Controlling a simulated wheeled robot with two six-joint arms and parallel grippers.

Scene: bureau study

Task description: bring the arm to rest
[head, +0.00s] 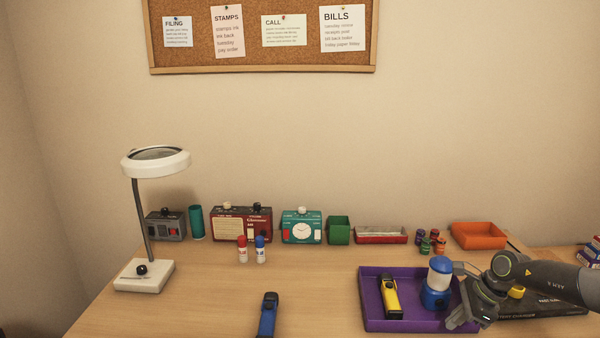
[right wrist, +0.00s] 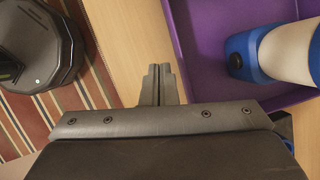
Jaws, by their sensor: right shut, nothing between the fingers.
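My right arm comes in from the right in the head view. Its gripper (head: 458,322) is at the right front of the purple tray (head: 372,318), close beside the blue-and-white lantern (head: 440,268). In the right wrist view the fingers (right wrist: 160,84) are shut together and empty, over the strip of wood at the desk edge. The tray (right wrist: 190,45) and lantern (right wrist: 285,50) show at the upper right there, apart from the fingertips. My left gripper is not in view.
The tray also holds a yellow tool (head: 391,296). A similar blue tool (head: 268,314) lies at the front. A black box (head: 550,306) lies under my right arm. A magnifier lamp (head: 145,274) stands left; several bins and devices line the back.

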